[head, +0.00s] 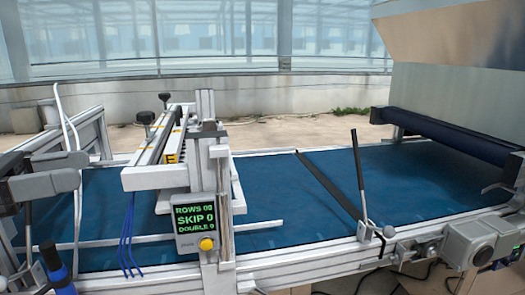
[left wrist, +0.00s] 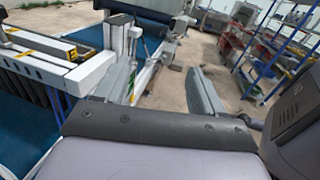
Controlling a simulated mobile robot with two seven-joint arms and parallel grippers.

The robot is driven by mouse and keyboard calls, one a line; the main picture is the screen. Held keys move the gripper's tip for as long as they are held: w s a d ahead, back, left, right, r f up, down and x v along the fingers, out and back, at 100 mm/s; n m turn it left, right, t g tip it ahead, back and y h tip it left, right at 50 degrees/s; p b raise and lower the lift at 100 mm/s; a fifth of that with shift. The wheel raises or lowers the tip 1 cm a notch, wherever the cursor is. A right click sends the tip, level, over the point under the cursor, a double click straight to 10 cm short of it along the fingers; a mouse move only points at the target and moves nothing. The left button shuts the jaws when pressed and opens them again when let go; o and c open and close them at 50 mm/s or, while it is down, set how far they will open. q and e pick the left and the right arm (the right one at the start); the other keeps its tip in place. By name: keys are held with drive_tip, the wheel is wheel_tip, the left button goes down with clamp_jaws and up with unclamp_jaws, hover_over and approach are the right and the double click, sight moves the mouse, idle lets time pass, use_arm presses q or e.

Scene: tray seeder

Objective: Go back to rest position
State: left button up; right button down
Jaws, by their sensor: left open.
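My left gripper (head: 82,169) is at the left edge of the head view, above the left end of the blue conveyor belt (head: 280,190). Its two grey fingers are apart with nothing between them. In the left wrist view the fingers (left wrist: 160,82) also stand open and empty, with concrete floor behind the gap. The seeder unit (head: 208,160) stands over the belt to the right of the gripper. Its display (head: 200,218) reads ROWS 00, SKIP 0, and a DOUBLE line with a hard-to-read digit. My right gripper is not seen.
A lever (head: 359,180) rises from the front rail right of centre. A grey hood (head: 455,95) covers the belt's far right end. A motor box (head: 470,242) sticks out at front right. A blue-handled tool (head: 58,275) stands at lower left. Blue shelving (left wrist: 265,50) stands beyond open floor.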

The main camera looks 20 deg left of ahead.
use_arm(q)
drive_tip(key=w+d+f+n+p, duration=0.2)
drive_tip(key=w+d+f+n, duration=0.3)
drive_tip(key=d+f+n, duration=0.4)
drive_tip(key=w+d+f+n+p, duration=0.2)
drive_tip(key=w+d+f+n, duration=0.2)
drive_tip(key=d+f+n, duration=0.5)
drive_tip(key=s+a+f+n+g+y+p, duration=0.1)
drive_tip(key=s+f+n+y, duration=0.4)
drive_tip(key=f+n, duration=0.7)
drive_tip(key=s+a+f+n+y+p, duration=0.1)
drive_tip(key=s+f+n+y+p, duration=0.2)
drive_tip(key=f+n, duration=0.9)
drive_tip(key=s+y, duration=0.3)
drive_tip(key=s, duration=0.2)
drive_tip(key=shift+s+f+n+g, duration=0.25)
drive_tip(key=shift+f+n+g, duration=0.05)
drive_tip(key=shift+n+g, duration=0.1)
